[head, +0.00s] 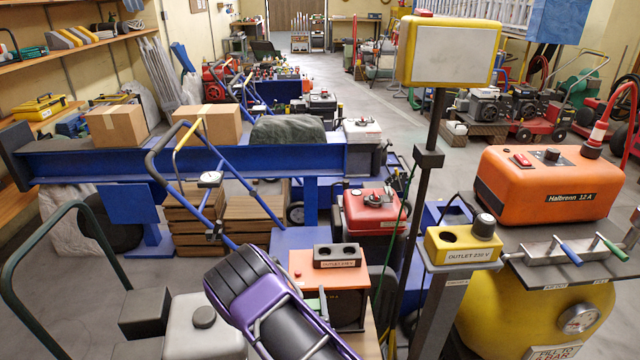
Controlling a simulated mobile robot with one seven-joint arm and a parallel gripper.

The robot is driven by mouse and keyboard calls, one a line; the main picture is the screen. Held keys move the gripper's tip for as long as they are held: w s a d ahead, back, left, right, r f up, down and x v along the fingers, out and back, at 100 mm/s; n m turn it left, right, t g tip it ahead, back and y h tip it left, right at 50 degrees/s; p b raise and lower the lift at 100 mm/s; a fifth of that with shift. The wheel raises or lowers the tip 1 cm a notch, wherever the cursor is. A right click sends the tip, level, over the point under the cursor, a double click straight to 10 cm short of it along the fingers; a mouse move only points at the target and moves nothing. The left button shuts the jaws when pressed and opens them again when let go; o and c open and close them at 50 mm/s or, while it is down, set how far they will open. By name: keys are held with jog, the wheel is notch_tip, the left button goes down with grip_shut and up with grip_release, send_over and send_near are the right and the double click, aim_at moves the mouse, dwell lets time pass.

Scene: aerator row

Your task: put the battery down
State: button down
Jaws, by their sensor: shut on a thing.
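I cannot pick out a battery for certain in the head view. A purple and black part (252,293) with a ribbed black end and bright metal tubes rises from the bottom edge at the centre. It may be part of my arm, but I cannot be sure. No gripper fingers show, and whatever they hold is hidden. Behind it, a dark block with two round holes (337,255) sits on an orange box (345,288).
A yellow outlet box (462,246) stands on a post, right of a dark pole with a yellow-framed panel (448,55). An orange Halbrenn unit (550,186) sits above a yellow tank (535,318). A blue beam (180,160) with cartons crosses the left. Machines crowd the floor.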

jog(key=s+d+r+m+h+p, duration=0.1)
jog(key=d+r+p, duration=0.1)
jog(key=d+r, duration=1.5)
jog(key=shift+s+r+h, duration=0.15)
jog(key=shift+r+h, duration=0.25)
jog(key=shift+r, duration=0.45)
jog(key=shift+a, duration=0.1)
